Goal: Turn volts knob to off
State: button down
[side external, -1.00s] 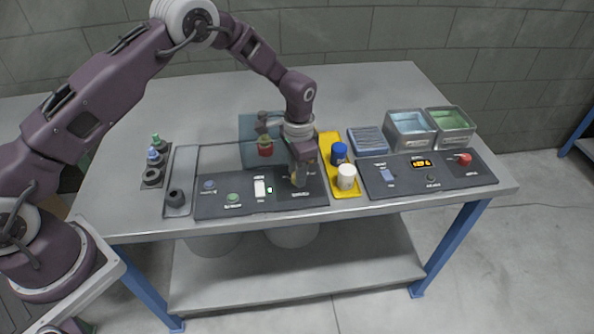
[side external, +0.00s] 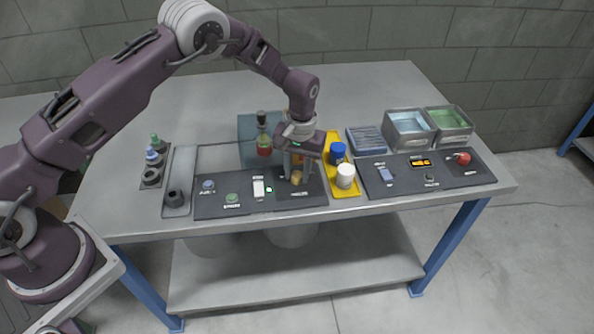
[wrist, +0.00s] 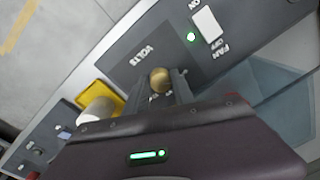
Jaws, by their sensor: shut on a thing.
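The volts knob is a small brass-coloured round knob (side external: 296,178) at the right end of the dark left panel (side external: 240,204). In the wrist view the knob (wrist: 160,79) shows between my two fingertips, beside the printed word VOLTS. My gripper (side external: 297,172) reaches down from above, shut on the knob, with a finger on either side. The gripper (wrist: 163,87) also shows in the wrist view. The knob's pointer and the setting it stands at cannot be made out; part of the lettering near it is hidden by the fingers.
Left of the knob is a white fan switch (side external: 259,188) with a green light. Close on the right is a yellow tray (side external: 348,193) with a blue-topped jar (side external: 338,152) and a white jar (side external: 346,175). A red-bottomed vessel (side external: 264,149) stands behind.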

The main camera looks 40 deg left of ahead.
aim_at(299, 175)
jog(key=shift+n, duration=0.6)
jog(key=c, duration=1.1)
grip_release()
notch_tip(299, 175, up, 7)
jog(key=shift+w+d+r, duration=0.1)
jog(key=shift+d, duration=0.05)
